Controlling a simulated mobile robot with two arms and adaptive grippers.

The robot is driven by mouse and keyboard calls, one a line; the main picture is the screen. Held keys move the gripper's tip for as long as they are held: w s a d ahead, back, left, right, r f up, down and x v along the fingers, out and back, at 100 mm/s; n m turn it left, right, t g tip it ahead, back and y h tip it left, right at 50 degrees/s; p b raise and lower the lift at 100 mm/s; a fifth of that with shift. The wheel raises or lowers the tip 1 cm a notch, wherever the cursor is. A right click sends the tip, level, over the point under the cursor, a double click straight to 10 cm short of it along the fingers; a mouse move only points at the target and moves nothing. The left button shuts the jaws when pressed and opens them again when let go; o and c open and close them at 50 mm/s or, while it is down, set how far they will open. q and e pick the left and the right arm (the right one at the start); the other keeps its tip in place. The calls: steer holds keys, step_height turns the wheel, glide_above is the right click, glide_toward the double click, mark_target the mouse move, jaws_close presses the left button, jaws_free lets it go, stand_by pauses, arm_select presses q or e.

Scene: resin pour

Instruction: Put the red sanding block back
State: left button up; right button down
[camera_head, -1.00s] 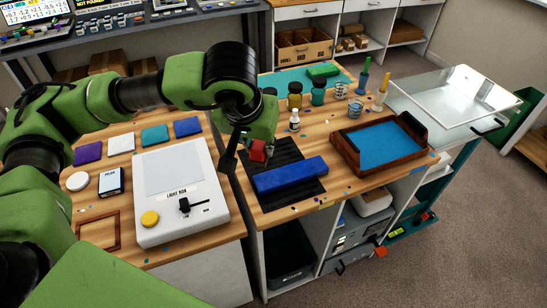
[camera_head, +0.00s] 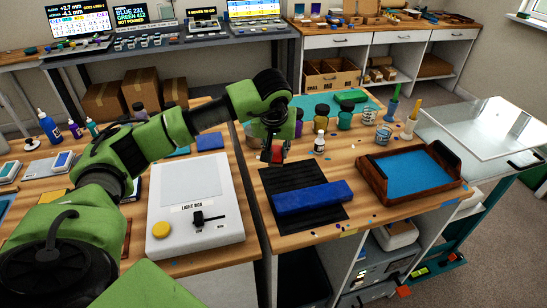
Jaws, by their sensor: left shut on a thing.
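My left gripper (camera_head: 275,157) is shut on the red sanding block (camera_head: 277,154), which shows as a small red patch between the dark fingers. They are at the far left edge of a ribbed black mat (camera_head: 285,181) on the wooden bench. I cannot tell whether the block touches the bench or hangs just above it. The fingers hide part of it. A long blue block (camera_head: 312,195) lies across the mat, nearer to me than the gripper. My right gripper is not in view.
A white light box (camera_head: 190,185) stands to the left. Several jars and a small white bottle (camera_head: 319,142) stand close to the right of the gripper. A wooden tray (camera_head: 373,180) with a blue bottom is farther right. A green mat (camera_head: 370,102) lies behind the jars.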

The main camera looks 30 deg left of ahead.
arm_select(q)
steer(key=shift+w+a+f, duration=0.3)
steer(key=shift+a+f, duration=0.05)
steer(key=shift+f, duration=0.2)
steer(key=shift+w+a+f, duration=0.3)
steer(key=shift+a+f, duration=0.05)
steer(key=shift+f, duration=0.15)
steer(key=f, duration=0.1)
steer(key=f+p, duration=0.1)
steer(key=f, duration=0.1)
steer(key=shift+w+a+f+p, duration=0.15)
steer(key=shift+a+f+p, duration=0.1)
steer(key=shift+f+p, duration=0.15)
steer(key=shift+f, duration=0.2)
steer(key=o, duration=1)
